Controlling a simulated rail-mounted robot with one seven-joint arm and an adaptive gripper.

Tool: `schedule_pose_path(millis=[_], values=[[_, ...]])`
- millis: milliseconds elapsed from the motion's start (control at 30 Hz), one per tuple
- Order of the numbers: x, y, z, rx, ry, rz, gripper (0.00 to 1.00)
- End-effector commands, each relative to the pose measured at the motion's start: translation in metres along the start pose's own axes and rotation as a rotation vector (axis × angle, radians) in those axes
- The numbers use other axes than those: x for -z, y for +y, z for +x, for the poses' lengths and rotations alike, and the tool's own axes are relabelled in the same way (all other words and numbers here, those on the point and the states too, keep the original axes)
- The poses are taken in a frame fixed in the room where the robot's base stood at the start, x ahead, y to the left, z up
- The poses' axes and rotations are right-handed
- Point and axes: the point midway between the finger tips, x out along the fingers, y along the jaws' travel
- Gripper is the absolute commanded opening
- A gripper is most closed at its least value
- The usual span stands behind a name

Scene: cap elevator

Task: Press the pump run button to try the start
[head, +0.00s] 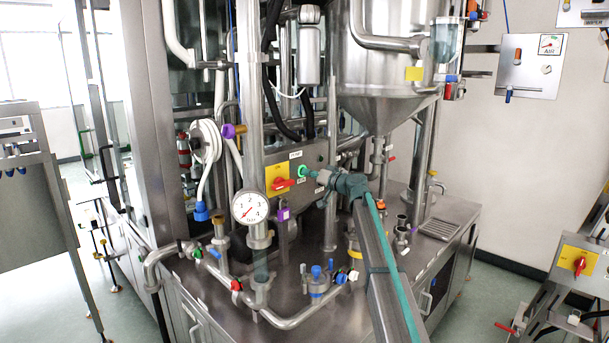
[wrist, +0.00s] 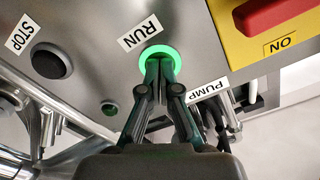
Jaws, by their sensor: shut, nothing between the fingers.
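The pump run button glows as a green ring (wrist: 161,55) below the RUN label (wrist: 139,30) in the wrist view. It also shows as a green spot in the head view (head: 302,171). My gripper (wrist: 160,64) is shut and empty, with its fingertips at the lit ring, overlapping its centre. The fingers hide the button's middle, so I cannot tell how far it is pressed. In the head view my gripper (head: 311,173) reaches the panel from the right. A PUMP label (wrist: 208,91) is right of the fingers.
A black STOP button (wrist: 48,62) is left of the ring, and a small green button (wrist: 110,108) is below it. A red switch on a yellow plate (head: 279,180) is left of the run button. A pressure gauge (head: 250,207) and pipes stand nearby.

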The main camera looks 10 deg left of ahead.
Motion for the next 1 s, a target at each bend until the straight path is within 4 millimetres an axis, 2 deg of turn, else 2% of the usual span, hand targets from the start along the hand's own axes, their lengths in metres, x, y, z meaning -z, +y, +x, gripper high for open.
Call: schedule_pose_path(millis=[267,1000], values=[[-0.001,0.000,-0.005,0.000,0.000,0.000,0.00],[-0.002,0.000,-0.051,0.000,-0.001,-0.001,0.00]])
